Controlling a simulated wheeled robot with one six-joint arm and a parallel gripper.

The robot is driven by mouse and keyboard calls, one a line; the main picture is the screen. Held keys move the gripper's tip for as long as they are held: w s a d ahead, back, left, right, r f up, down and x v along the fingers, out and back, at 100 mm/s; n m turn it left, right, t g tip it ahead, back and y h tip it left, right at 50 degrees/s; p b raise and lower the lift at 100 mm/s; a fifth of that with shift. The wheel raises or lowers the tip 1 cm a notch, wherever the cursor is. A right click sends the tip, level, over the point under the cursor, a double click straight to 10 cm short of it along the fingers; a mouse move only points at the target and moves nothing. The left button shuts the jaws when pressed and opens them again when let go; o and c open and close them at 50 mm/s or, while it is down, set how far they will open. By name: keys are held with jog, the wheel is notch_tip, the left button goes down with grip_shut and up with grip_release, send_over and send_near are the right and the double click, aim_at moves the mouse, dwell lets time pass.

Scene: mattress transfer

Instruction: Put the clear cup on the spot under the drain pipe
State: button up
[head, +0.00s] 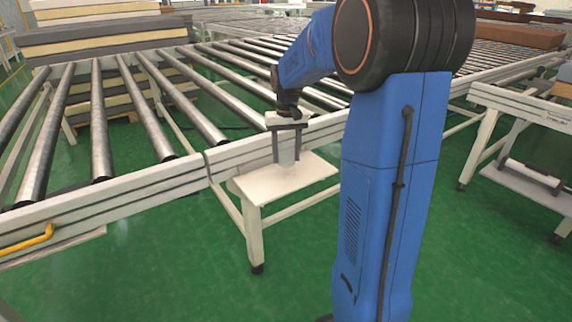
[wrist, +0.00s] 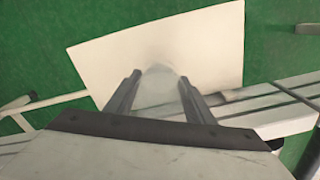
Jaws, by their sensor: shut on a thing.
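The clear cup (wrist: 158,92) is between the two fingers of my gripper (wrist: 158,84) in the wrist view, and the fingers are shut on it. In the head view my gripper (head: 287,148) points down, with the pale, see-through cup (head: 286,152) between its fingers. The cup looks upright over a small white table (head: 270,186). I cannot tell whether its base touches the tabletop. The white tabletop also shows behind the cup in the wrist view (wrist: 210,50). I cannot make out a drain pipe or a marked spot in either view.
A roller conveyor (head: 150,100) runs right behind the small table, its side rail close to my gripper. Stacked mattresses (head: 95,30) stand at the back left. Another white bench (head: 520,110) is at the right. Green floor is open in front.

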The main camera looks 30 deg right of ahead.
aim_at(287, 163)
jog(key=shift+f, duration=2)
jog(key=shift+f, duration=0.1)
jog(key=o, duration=1.1)
jog(key=shift+c, duration=0.2)
